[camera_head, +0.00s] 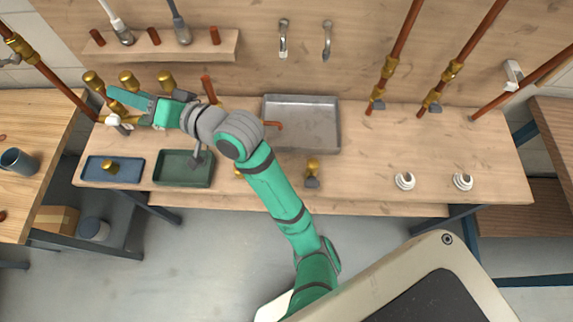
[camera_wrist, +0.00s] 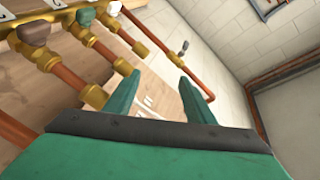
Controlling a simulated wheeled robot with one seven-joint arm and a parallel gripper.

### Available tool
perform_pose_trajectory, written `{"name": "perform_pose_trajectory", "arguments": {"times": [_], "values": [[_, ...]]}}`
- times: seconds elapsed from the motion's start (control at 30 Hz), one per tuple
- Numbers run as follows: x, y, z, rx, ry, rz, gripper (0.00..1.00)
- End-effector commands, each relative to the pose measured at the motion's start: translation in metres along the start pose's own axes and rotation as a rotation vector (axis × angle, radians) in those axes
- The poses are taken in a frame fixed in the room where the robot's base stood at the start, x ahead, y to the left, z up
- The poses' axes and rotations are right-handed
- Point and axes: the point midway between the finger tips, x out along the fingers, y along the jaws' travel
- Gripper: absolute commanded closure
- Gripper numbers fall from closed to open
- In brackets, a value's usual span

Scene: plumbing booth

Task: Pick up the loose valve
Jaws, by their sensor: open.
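My gripper (camera_head: 110,98) is at the left end of the bench, beside the brass fittings there. In the wrist view its two teal fingers (camera_wrist: 153,64) are apart with nothing held between them. A brass valve with a dark grey part (camera_head: 312,172) stands loose on the bench near the front edge, right of my arm and well away from the gripper. Another brass piece (camera_head: 109,167) lies in the blue tray. A further brass bit (camera_head: 239,173) is mostly hidden by my arm. I cannot tell for certain which is the loose valve.
A brass manifold with valve handles and copper pipes (camera_wrist: 47,60) lies close left of the fingers. The blue tray (camera_head: 90,178), green tray (camera_head: 168,183) and metal sink (camera_head: 318,128) are on the bench. Two white fittings (camera_head: 404,181) (camera_head: 462,181) stand right. The bench between sink and fittings is clear.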

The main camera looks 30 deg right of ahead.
Motion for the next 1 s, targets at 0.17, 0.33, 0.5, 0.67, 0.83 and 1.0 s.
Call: {"name": "perform_pose_trajectory", "arguments": {"times": [0.17, 0.33, 0.5, 0.67, 0.83, 1.0], "values": [[-0.018, 0.025, 0.001, -0.041, -0.163, 0.136, 0.50], [-0.051, 0.064, 0.007, -0.052, -0.313, 0.319, 0.50], [-0.105, 0.114, 0.010, -0.036, -0.447, 0.552, 0.50], [-0.176, 0.159, 0.010, 0.006, -0.557, 0.807, 0.50], [-0.262, 0.194, 0.007, 0.078, -0.644, 1.076, 0.50], [-0.326, 0.208, 0.005, 0.143, -0.693, 1.262, 0.50]]}}
